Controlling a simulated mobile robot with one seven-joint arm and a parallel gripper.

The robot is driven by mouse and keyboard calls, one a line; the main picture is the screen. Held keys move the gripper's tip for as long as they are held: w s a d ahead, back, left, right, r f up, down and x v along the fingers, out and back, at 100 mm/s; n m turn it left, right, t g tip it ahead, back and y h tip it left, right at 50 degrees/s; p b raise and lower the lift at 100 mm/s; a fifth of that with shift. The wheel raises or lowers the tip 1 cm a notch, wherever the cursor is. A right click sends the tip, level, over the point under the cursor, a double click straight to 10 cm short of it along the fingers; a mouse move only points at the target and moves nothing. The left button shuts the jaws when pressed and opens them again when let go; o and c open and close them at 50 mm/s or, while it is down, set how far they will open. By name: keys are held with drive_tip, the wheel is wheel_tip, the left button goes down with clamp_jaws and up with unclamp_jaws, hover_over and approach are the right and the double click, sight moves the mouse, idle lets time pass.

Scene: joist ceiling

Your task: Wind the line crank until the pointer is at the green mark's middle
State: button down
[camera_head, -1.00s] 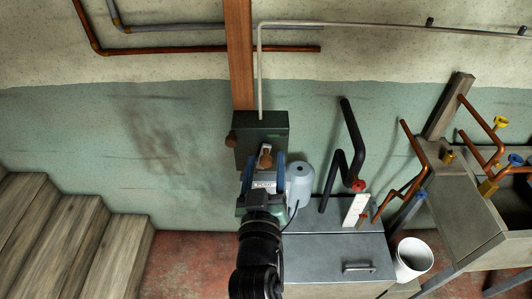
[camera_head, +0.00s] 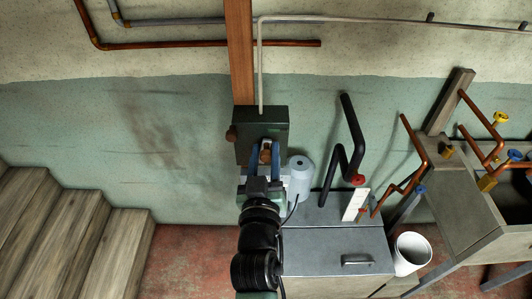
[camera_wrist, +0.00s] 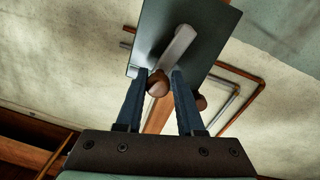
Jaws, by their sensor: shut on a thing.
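The crank's box is a dark green housing (camera_head: 270,122) on the wall below a wooden post. The pale grey crank arm (camera_wrist: 176,45) crosses the box face in the wrist view and ends in a round brown knob (camera_wrist: 157,86). My gripper (camera_head: 265,155) is at the front of the box, its two blue fingers on either side of the knob. In the wrist view my gripper (camera_wrist: 158,84) is shut on the knob. A second brown knob (camera_head: 231,134) sticks out at the box's left side. I cannot make out the pointer or the green mark.
A grey-blue cylinder (camera_head: 300,178) stands close to the right of my gripper. Farther right are a black bent pipe (camera_head: 352,135), a grey cabinet (camera_head: 325,250), a white bucket (camera_head: 410,254) and copper pipes with valves. Wooden steps (camera_head: 75,235) are at left; floor between is clear.

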drive_tip(key=shift+a+f+n+b, duration=0.15)
drive_tip(key=shift+a+n+b, duration=0.05)
drive_tip(key=shift+n+b, duration=0.35)
drive_tip(key=shift+a+n, duration=0.2)
drive_tip(key=shift+n, duration=0.55)
drive_tip(key=c, duration=0.6)
unclamp_jaws()
drive_tip(key=shift+s, duration=0.1)
